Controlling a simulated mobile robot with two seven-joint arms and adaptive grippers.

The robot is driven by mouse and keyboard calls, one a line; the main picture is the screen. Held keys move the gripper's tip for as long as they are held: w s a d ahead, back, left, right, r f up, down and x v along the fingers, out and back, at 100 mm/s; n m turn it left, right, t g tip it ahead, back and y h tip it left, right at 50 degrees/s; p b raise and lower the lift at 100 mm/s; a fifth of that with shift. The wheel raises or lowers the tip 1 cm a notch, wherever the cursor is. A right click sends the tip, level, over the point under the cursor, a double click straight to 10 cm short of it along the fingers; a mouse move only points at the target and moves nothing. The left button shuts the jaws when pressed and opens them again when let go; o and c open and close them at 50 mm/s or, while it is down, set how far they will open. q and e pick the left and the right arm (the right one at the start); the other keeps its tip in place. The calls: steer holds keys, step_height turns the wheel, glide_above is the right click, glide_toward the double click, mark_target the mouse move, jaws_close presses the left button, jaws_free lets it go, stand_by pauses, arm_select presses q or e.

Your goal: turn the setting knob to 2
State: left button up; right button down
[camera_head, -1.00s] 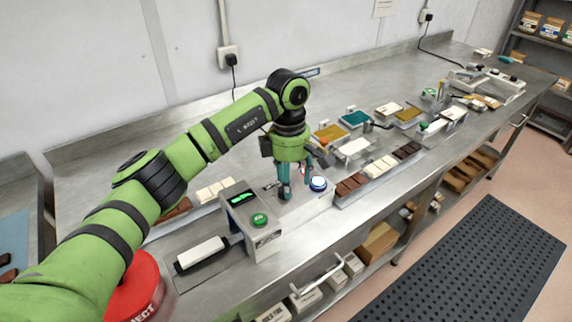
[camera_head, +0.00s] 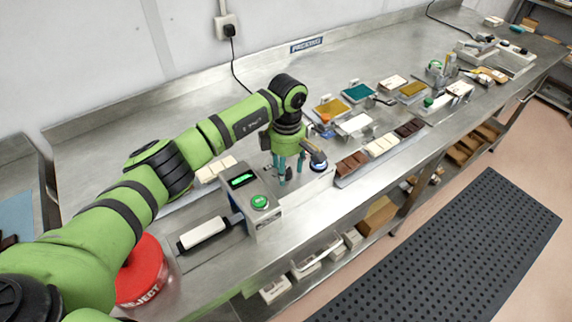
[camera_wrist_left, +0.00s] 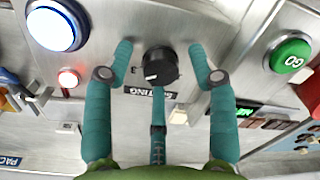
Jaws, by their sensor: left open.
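The setting knob (camera_wrist_left: 160,65) is a black round dial with a white pointer mark, on a metal panel over a partly covered "SETTING" label. My left gripper (camera_wrist_left: 160,58) is open, with teal fingers on both sides of the knob and a third finger below it in the left wrist view. Gaps show between the side fingers and the knob, so it is not gripped. In the head view my left gripper (camera_head: 285,178) points down at the panel, left of a lit blue-white button (camera_head: 318,165), and the knob is hidden there.
A green GO button (camera_wrist_left: 290,54) is on the box to the right in the wrist view. The blue-white button (camera_wrist_left: 57,25) and a small red lamp (camera_wrist_left: 68,78) are at left. A red reject bin (camera_head: 143,275) and chocolate trays (camera_head: 352,165) flank the station.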

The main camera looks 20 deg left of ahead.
arm_select(q)
steer(key=c, duration=1.2)
steer(key=shift+o, duration=0.2)
steer(key=shift+f+n+b, duration=0.15)
steer(key=shift+n+b, duration=1.35)
steer(key=shift+n, duration=0.3)
steer(key=n+b, duration=0.2)
steer(key=n, duration=0.2)
steer(key=shift+b, duration=0.3)
steer(key=shift+a+n+h+b, duration=0.1)
steer(key=shift+n+h+b, duration=0.2)
steer(key=shift+n+b, duration=1.2)
arm_select(e)
step_height(320, 180, down, 7)
steer(key=s+p, duration=0.1)
steer(key=s, duration=0.1)
steer(key=shift+a+f, duration=0.2)
arm_select(q)
steer(key=shift+n, duration=0.7)
arm_select(e)
steer(key=shift+s, duration=0.1)
arm_select(q)
steer(key=o, duration=1.2)
steer(key=shift+w, duration=0.1)
steer(key=shift+c, duration=0.2)
